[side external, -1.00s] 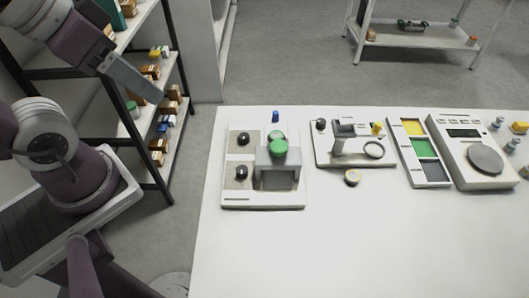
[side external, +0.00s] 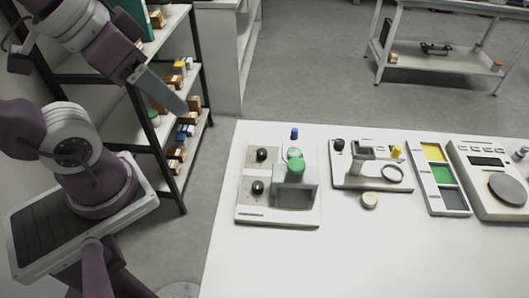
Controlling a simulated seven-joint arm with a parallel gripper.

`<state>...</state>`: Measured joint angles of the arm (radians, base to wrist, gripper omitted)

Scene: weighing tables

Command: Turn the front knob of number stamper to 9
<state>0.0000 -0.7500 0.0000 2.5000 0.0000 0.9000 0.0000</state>
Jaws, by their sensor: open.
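The number stamper (side external: 247,212) appears to be the pale device at the table's left end. It has a grey press block (side external: 296,198) with a green round top (side external: 296,167). Two black knobs stand on its left side: the front knob (side external: 258,187) and the rear knob (side external: 262,154). The digits at the knobs are too small to read. My gripper (side external: 182,105) is at the upper left, off the table, above and left of the stamper. It is open and apart from everything, and its fingers show nearly edge-on.
A device with a ring (side external: 392,174), a tray with coloured compartments (side external: 434,152) and a scale (side external: 507,187) stand to the right. A small round item (side external: 369,200) and a blue piece (side external: 294,133) are near the stamper. The front of the table (side external: 400,260) is clear. Shelves (side external: 165,110) stand behind my arm.

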